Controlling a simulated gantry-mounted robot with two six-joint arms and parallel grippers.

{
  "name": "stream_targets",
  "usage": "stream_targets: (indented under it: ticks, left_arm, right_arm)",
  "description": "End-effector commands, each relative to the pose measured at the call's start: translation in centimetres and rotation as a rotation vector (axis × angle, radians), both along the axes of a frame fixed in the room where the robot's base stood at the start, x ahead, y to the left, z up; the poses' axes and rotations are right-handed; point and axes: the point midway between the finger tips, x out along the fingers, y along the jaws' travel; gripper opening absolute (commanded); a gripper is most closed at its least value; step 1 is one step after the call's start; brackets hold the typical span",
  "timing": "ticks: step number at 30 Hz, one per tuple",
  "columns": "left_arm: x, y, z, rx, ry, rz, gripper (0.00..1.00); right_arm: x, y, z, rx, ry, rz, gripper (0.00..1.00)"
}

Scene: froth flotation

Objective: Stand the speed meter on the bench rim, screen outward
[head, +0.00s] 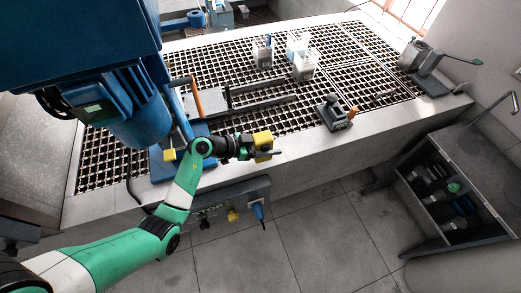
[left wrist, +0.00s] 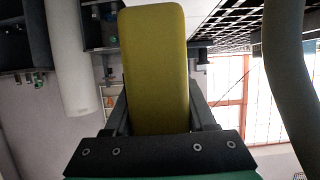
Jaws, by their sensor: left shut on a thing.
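My left gripper (head: 266,153) is shut on the yellow speed meter (head: 262,139), seen as a small yellow block at the gripper's end, over the front bench rim (head: 310,147). In the left wrist view the meter (left wrist: 155,62) is a long plain yellow body with rounded corners, between the two dark fingers (left wrist: 160,118). No screen shows in either view. I cannot tell from the head view whether the meter touches the rim or hangs above it. My right gripper is not in view.
A blue machine (head: 120,105) stands at the left, close to my left arm. White bottles (head: 303,66) stand farther back. A control box (head: 215,205) is on the bench front. The rim to the right is clear.

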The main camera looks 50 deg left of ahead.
Motion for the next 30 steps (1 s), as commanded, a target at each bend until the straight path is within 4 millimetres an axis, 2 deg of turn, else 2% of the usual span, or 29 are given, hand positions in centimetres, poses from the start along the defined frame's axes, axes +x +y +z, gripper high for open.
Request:
stream_targets:
  ticks: [3,6,17,18,22,30]
  left_arm:
    - [0.0,0.0,-2.1,0.0,0.0,-0.001,0.0]
    - [0.0,0.0,-3.0,0.0,-0.001,0.0,0.0]
    - [0.0,0.0,-2.9,-0.001,-0.001,0.0,0.0]
    - [0.0,0.0,-3.0,0.0,-0.001,0.0,0.63]
    - [0.0,0.0,-3.0,0.0,0.0,0.0,0.86]
    - [0.0,0.0,-3.0,0.0,0.0,0.0,0.86]
  right_arm:
    - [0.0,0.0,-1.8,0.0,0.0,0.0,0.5]
    - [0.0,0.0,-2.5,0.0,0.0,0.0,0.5]
    - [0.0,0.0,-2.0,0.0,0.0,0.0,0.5]
    - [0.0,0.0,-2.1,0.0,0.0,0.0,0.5]
    - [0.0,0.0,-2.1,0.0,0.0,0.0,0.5]
    - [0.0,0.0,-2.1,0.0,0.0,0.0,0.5]
